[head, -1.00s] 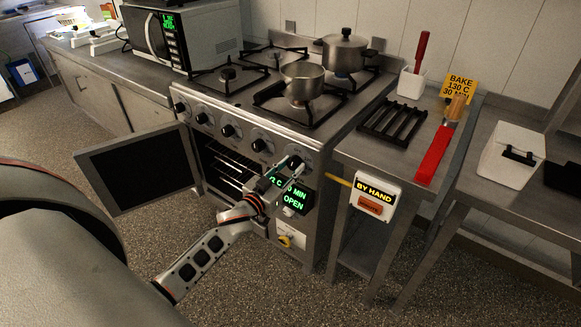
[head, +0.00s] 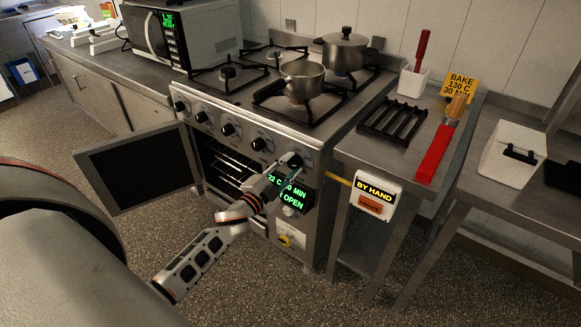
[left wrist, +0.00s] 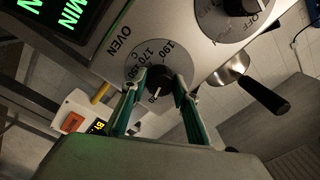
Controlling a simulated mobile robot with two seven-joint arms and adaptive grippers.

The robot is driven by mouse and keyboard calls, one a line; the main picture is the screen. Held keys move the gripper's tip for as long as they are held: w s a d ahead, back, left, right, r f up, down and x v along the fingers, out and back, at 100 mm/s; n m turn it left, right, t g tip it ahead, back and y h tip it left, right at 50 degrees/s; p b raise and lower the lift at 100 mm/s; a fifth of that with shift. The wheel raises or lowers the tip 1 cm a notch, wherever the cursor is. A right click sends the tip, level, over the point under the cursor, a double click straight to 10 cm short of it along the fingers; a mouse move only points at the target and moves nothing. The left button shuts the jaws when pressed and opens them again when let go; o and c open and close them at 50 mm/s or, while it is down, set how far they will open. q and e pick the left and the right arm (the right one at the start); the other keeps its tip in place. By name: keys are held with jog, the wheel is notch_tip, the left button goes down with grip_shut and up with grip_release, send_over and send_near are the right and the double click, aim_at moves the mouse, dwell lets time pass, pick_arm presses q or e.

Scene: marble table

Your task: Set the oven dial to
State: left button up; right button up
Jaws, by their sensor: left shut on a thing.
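The oven dial (head: 295,158) is the rightmost knob on the stove's front panel. In the left wrist view its round scale (left wrist: 152,58), marked OVEN with temperature numbers, surrounds a dark knob with a white pointer line. My left gripper (left wrist: 160,88) is shut on the knob, one finger on each side. In the head view the left gripper (head: 283,169) reaches the dial from the lower left and partly covers it. Below the dial, the green display (head: 291,194) partly shows "22 C", "0 MIN" and "OPEN". My right gripper is not in view.
The oven door (head: 139,168) hangs open to the left of the cavity. A yellow card (head: 461,86) reads "BAKE 130 C 30 MIN". A "BY HAND" box (head: 374,195) is on the side table's front. Pots (head: 303,81) stand on the hob.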

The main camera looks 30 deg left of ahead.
pick_arm(q)
jog(key=m, duration=0.3)
jog(key=shift+m+b, duration=0.6)
jog(key=shift+m, duration=1.3)
jog(key=o, duration=1.1)
